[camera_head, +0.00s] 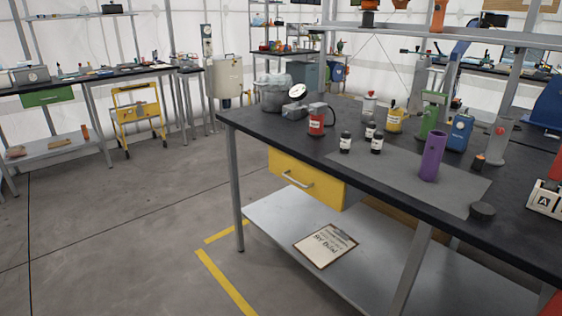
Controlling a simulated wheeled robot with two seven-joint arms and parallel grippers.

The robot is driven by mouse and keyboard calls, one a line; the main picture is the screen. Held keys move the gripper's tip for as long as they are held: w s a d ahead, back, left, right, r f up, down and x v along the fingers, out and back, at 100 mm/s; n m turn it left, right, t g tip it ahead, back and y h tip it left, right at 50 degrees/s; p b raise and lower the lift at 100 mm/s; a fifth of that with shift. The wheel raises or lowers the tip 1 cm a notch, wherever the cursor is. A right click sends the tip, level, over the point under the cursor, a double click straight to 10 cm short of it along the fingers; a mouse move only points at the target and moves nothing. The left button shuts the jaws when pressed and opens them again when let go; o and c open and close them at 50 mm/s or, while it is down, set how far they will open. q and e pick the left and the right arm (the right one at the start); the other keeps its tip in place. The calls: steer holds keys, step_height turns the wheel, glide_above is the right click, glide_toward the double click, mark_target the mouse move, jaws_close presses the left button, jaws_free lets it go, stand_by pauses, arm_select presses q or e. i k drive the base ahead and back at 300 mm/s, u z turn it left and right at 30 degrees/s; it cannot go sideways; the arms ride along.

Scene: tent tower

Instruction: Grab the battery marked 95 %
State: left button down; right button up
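I cannot make out any battery marked 95 %; the labels are too small to read. On the dark workbench (400,183) stand several small items. A purple cylinder (432,157) stands upright on a grey mat (385,168). A red container (316,121) with a pale label stands at the left. A yellow container (395,120), a green item (430,115) and a blue item (460,132) stand farther back. Neither of my grippers is in view.
A yellow drawer (305,179) hangs under the bench. A clipboard (325,245) lies on the lower shelf (285,222). A black disc (482,211) is near the bench's front edge. A yellow cart (138,111) stands at the far left. The floor left of the bench is clear.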

mark_target(345, 139)
steer(key=u, duration=2.5)
steer(key=i, duration=0.2)
steer(key=z, duration=1.35)
steer(key=i, duration=0.9)
steer(key=z, duration=0.5)
